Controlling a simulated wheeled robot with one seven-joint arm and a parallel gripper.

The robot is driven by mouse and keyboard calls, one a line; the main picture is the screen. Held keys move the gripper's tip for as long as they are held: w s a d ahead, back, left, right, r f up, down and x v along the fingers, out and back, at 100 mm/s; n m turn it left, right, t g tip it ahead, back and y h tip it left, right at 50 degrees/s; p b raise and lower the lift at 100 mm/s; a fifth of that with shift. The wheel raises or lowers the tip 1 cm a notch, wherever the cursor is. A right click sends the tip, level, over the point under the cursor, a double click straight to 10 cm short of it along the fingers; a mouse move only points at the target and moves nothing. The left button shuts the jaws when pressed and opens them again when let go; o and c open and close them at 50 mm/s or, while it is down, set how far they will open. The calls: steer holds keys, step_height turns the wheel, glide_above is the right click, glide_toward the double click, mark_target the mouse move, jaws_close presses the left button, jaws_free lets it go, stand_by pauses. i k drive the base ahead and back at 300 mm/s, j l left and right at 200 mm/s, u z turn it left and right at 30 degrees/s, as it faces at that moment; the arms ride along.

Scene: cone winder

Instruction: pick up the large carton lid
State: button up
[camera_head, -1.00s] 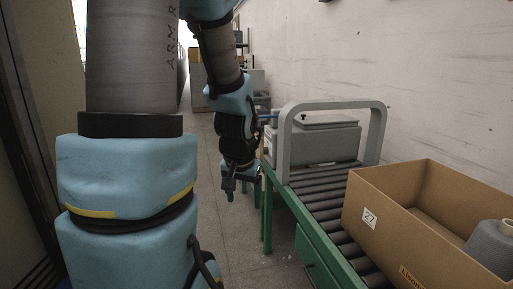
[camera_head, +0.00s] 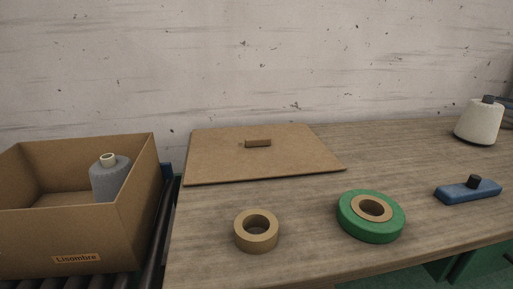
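The large carton lid (camera_head: 225,158) is a flat brown cardboard sheet lying on the wooden table near the wall. A small brown block-like grip (camera_head: 258,143) stands up from its middle. Its left edge is near the left end of the table and its top is clear. My gripper is not in view now, so I cannot see whether it is open or shut.
An open carton (camera_head: 130,220) with a grey yarn cone (camera_head: 109,179) stands on rollers at left. A tan tape roll (camera_head: 256,232), green tape roll (camera_head: 371,216), blue tool (camera_head: 468,191) and white cone (camera_head: 479,122) are on the table (camera_head: 310,215). The wall is close behind.

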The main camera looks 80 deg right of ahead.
mark_target(230, 154)
steer(key=k+l+z, duration=0.3)
steer(key=l+z, duration=0.3)
steer(key=k+l+z, duration=0.15)
steer(key=l+z, duration=0.15)
steer(key=k+l+z, duration=0.1)
steer(key=l+z, duration=0.15)
steer(key=l, duration=0.15)
